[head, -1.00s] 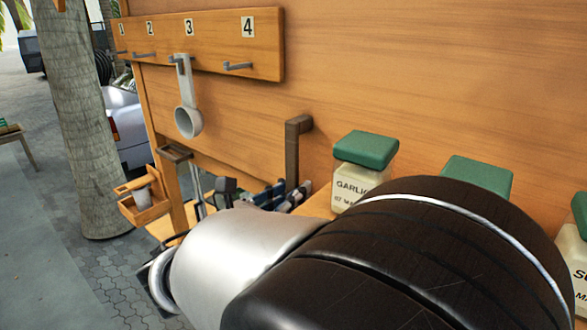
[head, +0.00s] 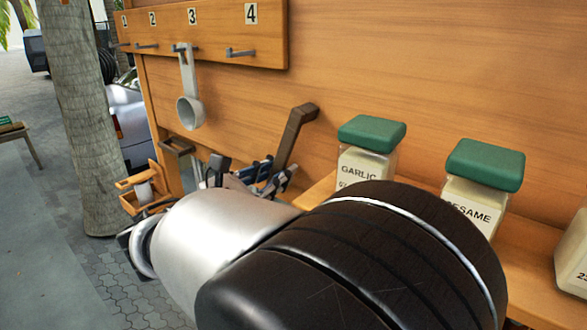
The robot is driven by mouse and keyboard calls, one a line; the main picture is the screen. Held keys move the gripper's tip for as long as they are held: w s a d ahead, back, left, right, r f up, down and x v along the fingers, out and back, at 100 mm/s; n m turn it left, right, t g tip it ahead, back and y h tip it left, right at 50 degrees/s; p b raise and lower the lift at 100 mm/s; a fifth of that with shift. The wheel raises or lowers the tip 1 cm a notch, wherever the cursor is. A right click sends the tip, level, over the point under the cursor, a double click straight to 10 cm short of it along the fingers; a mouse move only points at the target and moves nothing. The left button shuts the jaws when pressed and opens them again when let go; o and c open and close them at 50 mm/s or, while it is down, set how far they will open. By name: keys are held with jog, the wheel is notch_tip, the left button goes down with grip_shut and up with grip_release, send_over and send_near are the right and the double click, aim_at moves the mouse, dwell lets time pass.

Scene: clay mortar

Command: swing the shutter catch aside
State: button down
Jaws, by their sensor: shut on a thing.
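The shutter catch (head: 293,138) is a dark brown bar on the wooden wall, right of the hook board. Its upper end is at the wall and the bar tilts, its lower end down and to the left. My gripper (head: 270,177) is shut on the lower part of the catch. My own arm fills the lower middle of the head view and hides part of the gripper's body. The catch's lowest tip is partly hidden by the fingers.
A board (head: 215,38) with numbered hooks holds a hanging white ladle (head: 189,110). Green-lidded jars stand on a shelf to the right, labelled garlic (head: 369,150) and sesame (head: 484,180). A small wooden holder (head: 147,190) is at the left, near a tree trunk (head: 90,120).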

jog(key=shift+w+a+r+m, duration=0.15)
jog(key=shift+w+a+m, duration=0.05)
jog(key=shift+m, duration=0.1)
jog(key=c, duration=1.4)
grip_release()
jog(key=shift+c, duration=0.2)
jog(key=v, duration=1.2)
